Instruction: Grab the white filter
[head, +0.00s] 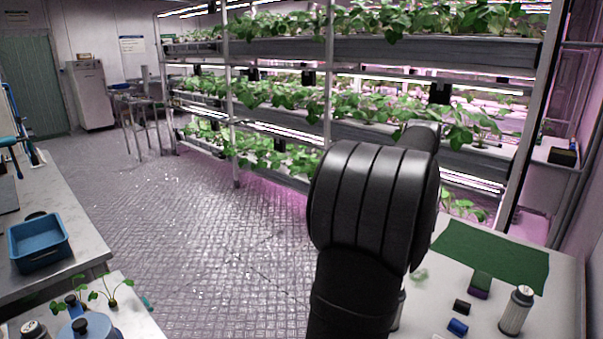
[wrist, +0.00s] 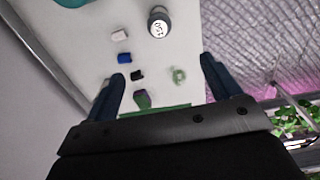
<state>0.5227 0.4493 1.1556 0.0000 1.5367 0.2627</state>
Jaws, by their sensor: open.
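In the head view my black arm hides the gripper and part of the table.
Near the fingers lie a blue block (wrist: 124,58), a black block (wrist: 137,75), a white block (wrist: 119,35) and a pale green piece (wrist: 178,75). A green mat (head: 495,252) covers the table's back. Plant racks (head: 430,50) stand behind. A blue bin (head: 38,241) is at left.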

